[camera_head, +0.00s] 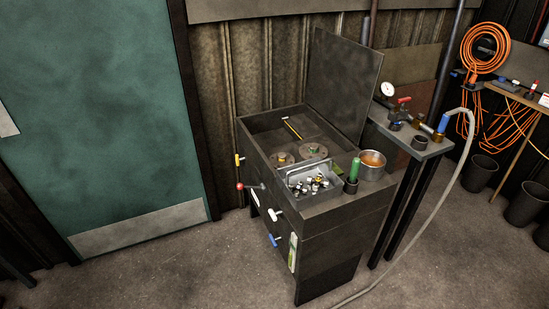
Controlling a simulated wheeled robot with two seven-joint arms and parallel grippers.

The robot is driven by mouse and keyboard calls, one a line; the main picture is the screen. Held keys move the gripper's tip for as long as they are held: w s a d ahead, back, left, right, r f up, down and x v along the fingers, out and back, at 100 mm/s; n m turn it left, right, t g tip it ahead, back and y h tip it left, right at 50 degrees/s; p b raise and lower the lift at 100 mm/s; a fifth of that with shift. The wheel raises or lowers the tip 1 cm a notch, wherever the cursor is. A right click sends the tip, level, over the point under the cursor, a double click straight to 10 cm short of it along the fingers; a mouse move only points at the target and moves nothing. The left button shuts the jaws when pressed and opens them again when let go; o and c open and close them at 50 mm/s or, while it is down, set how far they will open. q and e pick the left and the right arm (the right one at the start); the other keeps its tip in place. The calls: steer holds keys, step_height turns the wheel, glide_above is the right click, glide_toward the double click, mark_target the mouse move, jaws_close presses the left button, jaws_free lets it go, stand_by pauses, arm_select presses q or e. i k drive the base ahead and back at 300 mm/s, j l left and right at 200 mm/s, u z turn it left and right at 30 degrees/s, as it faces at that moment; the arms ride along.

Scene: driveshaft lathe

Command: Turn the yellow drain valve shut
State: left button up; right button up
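A dark metal wash-tank-like cabinet (330,222) stands in the middle of the view, with its lid (343,82) raised. A small yellow handle (238,160) stands roughly upright at the cabinet's left corner, near the top edge. It looks like the yellow valve, but it is too small to tell whether it is open or shut. Below it are a red ball knob (239,186) on a lever, a white T-shaped handle (277,214) and a blue handle (273,240). Neither of my grippers is in view.
A metal tray of small parts (312,183), a green-handled tool (354,168) and a copper-coloured pot (372,164) sit on the cabinet. A yellow rod (293,128) lies inside. A side table (410,142) holds a gauge. Floor before the green door (90,110) is clear.

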mark_target(238, 160)
steer(key=i+j+z, duration=0.45)
steer(key=j+z, duration=0.15)
steer(key=i+j+z, duration=0.15)
steer(key=j+z, duration=0.15)
steer(key=i+j+z, duration=0.15)
steer(key=j+z, duration=0.2)
steer(key=j, duration=0.15)
